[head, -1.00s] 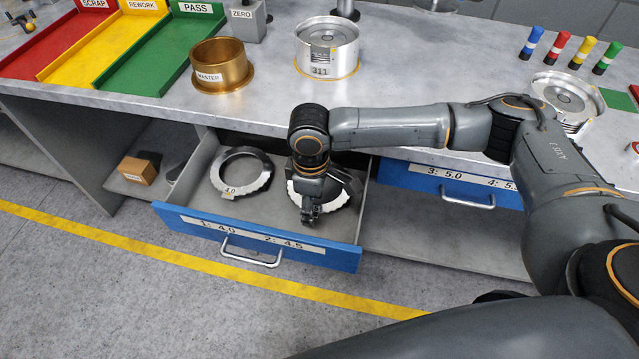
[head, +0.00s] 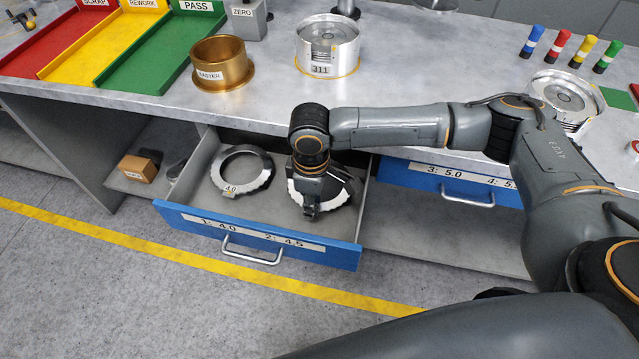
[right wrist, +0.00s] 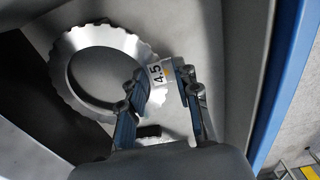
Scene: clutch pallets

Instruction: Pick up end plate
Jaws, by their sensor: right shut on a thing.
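The end plate (right wrist: 62,65) is a silver ring with a scalloped edge and a tag marked 4.5. It lies in the open drawer's right half, partly hidden by my arm in the head view. My right gripper (head: 311,210) points down at the ring's near side. In the right wrist view its fingers (right wrist: 163,88) are shut on the ring at the 4.5 tag. The ring looks to be still at the drawer floor. A second ring, tagged 4.0 (head: 258,186), lies to the left in the same drawer. My left gripper is out of view.
The open drawer (head: 190,222) has a blue front labelled 4.0 and 4.5. A shut drawer (head: 425,178) is to its right. The bench top above holds a brass master ring (head: 235,77) and a metal part marked 311 (head: 345,45). My arm passes over the bench's front edge.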

